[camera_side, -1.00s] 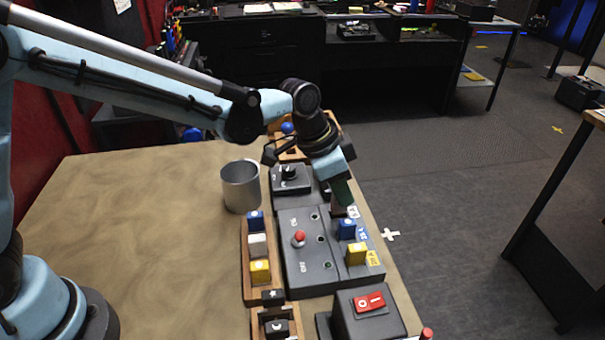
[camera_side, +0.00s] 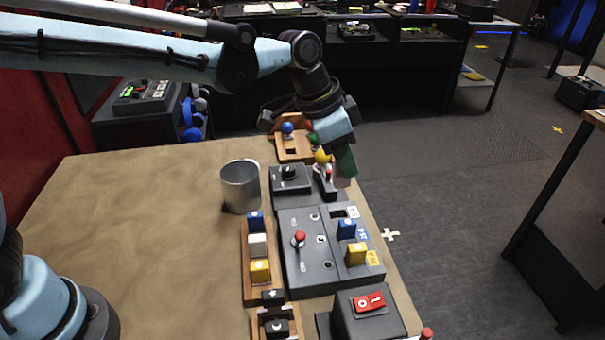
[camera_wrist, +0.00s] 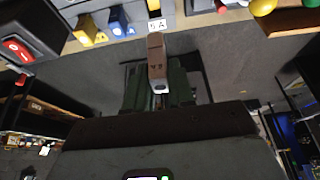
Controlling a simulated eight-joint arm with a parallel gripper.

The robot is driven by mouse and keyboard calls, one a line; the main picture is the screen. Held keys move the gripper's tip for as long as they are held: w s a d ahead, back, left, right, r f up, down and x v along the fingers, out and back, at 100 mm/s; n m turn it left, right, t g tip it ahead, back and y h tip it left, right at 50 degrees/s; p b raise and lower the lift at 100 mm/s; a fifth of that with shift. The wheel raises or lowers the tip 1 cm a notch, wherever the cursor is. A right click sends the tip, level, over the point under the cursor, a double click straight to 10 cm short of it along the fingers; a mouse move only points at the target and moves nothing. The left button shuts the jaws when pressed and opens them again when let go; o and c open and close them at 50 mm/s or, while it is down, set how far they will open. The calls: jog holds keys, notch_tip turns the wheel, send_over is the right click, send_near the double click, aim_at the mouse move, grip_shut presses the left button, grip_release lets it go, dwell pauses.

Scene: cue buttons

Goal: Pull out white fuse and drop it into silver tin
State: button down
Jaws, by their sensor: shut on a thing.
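My gripper (camera_side: 345,160) is shut on a brown fuse (camera_wrist: 157,62) and holds it above the far end of the grey fuse panel (camera_side: 310,262). In the wrist view the fuse sits between the fingers, below a 5 A label (camera_wrist: 157,26). An empty dark slot (camera_side: 339,213) is open in the panel. The silver tin (camera_side: 240,192) stands upright, left of my gripper.
A blue fuse (camera_side: 347,228) and a yellow fuse (camera_side: 356,254) stand in the panel. A red-tipped lever (camera_side: 299,239), a black knob box (camera_side: 290,178) and a red switch box (camera_side: 368,305) are nearby. The table left of the tin is clear.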

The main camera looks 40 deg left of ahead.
dwell(0.4)
jog(key=s+a+r+n+y, duration=0.15)
jog(key=a+n, duration=0.35)
jog(key=a, duration=0.6)
jog(key=n+t+y, duration=0.1)
jog(key=n+y, duration=0.1)
jog(key=n, duration=0.2)
send_over(242, 187)
jog(key=w+a, duration=0.3)
notch_tip(242, 187, down, 6)
jog(key=shift+s, duration=0.25)
jog(key=c, duration=0.9)
grip_release()
jog(key=shift+r, duration=0.1)
